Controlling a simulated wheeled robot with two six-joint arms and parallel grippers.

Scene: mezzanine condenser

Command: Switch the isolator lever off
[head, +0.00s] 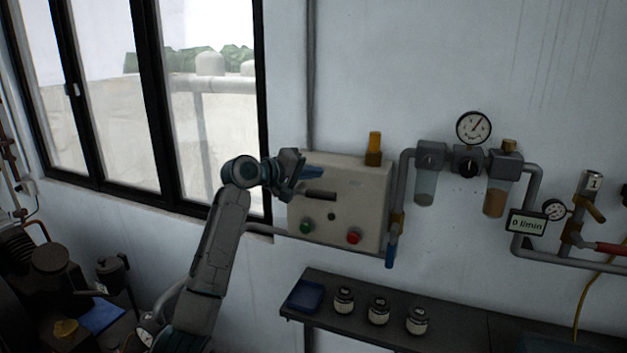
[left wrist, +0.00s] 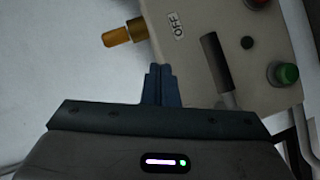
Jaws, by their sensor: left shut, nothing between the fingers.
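The isolator box (head: 368,205) is a beige panel on the wall right of the window. Its dark isolator lever (head: 321,196) lies about level across the front in the head view. The lever also shows in the left wrist view (left wrist: 213,62), with an OFF label (left wrist: 177,25) on the box near it. My left gripper (head: 318,172) is shut and empty, its blue fingers in front of the box, just above the lever. In the left wrist view its fingertips (left wrist: 160,72) are beside the lever, apart from it in the picture. My right gripper is not in view.
A green button (head: 306,227) and a red button (head: 354,237) are below the lever. An amber fitting (head: 374,148) stands on the box top. Pipes, filters and a gauge (head: 473,128) are to the right. A shelf (head: 350,330) with several jars is below.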

